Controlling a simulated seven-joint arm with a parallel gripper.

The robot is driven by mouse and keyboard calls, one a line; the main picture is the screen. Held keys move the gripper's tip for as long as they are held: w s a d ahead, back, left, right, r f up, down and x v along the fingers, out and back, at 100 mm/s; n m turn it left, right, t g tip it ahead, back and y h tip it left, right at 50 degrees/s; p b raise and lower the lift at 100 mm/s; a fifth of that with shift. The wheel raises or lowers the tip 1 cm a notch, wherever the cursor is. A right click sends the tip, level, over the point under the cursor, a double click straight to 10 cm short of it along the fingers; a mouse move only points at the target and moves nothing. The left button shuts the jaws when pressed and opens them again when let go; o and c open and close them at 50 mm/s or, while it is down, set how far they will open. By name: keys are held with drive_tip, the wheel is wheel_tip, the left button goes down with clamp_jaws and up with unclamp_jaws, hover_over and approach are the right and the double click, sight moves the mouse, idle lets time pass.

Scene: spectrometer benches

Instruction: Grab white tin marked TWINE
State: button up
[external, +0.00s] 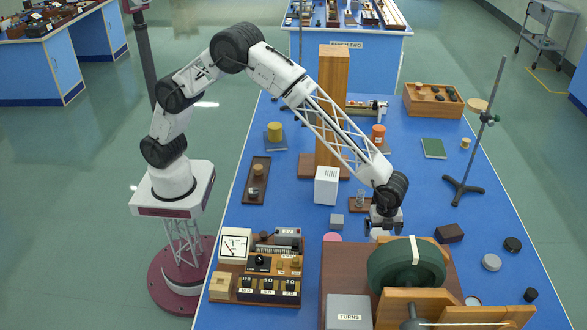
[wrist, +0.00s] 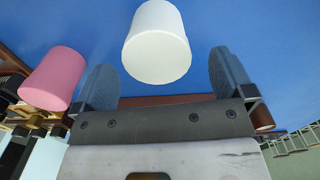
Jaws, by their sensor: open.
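A plain white cylinder (wrist: 157,45) is in the upper middle of the wrist view, in line with the gap between my fingers. No marking is readable on the side I see, so I cannot confirm the word TWINE. In the external view a pale bit of it (external: 378,234) shows just under my gripper (external: 385,224), mostly hidden. My gripper's two blue-grey fingers (wrist: 163,72) are spread wide, one on each side of the cylinder, and hold nothing. I cannot tell how far the fingertips reach along it.
A pink cylinder (wrist: 54,78) stands left of my fingers; it also shows in the external view (external: 332,238). A dark green drum (external: 405,268) on a wooden base is close in front. A small grey cube (external: 336,221), a dark block (external: 449,233) and a glass cylinder (external: 360,198) are nearby.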

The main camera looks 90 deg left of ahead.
sight(380, 234)
drive_tip(key=shift+s+f, duration=0.15)
drive_tip(key=shift+f, duration=2.35)
drive_tip(key=c, duration=1.1)
drive_tip(key=shift+r, duration=0.1)
drive_tip(key=shift+r, duration=4.95)
